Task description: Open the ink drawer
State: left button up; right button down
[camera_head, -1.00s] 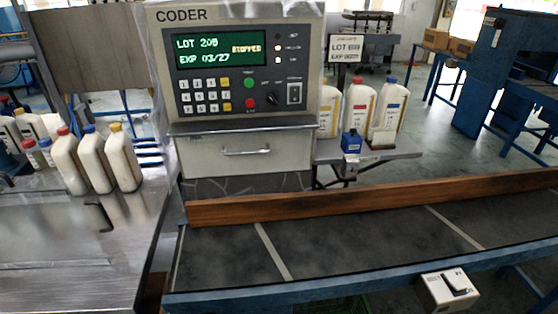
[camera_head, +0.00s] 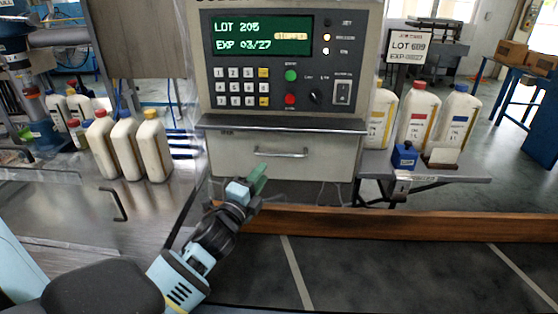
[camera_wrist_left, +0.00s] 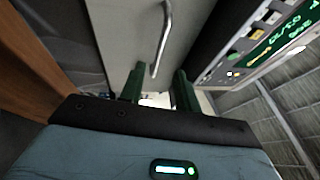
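The ink drawer (camera_head: 235,160) is a pale grey front under the dark ledge of the coder (camera_head: 212,108), and it looks closed. Its metal bar handle (camera_head: 281,153) runs horizontally across the upper middle. My left gripper (camera_head: 258,180) is in front of the drawer, lower and left of the handle in the head view. In the left wrist view, the two green fingers of my left gripper (camera_wrist_left: 158,82) are apart with nothing between them, and the handle (camera_wrist_left: 163,38) lies beyond their tips. My right gripper is not in view.
A wooden rail (camera_head: 400,223) and a dark conveyor (camera_head: 370,265) run below the drawer. White bottles (camera_head: 126,145) stand on the steel table to the left.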

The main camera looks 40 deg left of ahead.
aim_at(273, 160)
pick_arm(q)
jog(key=x, duration=0.7)
jog(key=shift+w, duration=0.2)
grip_shut()
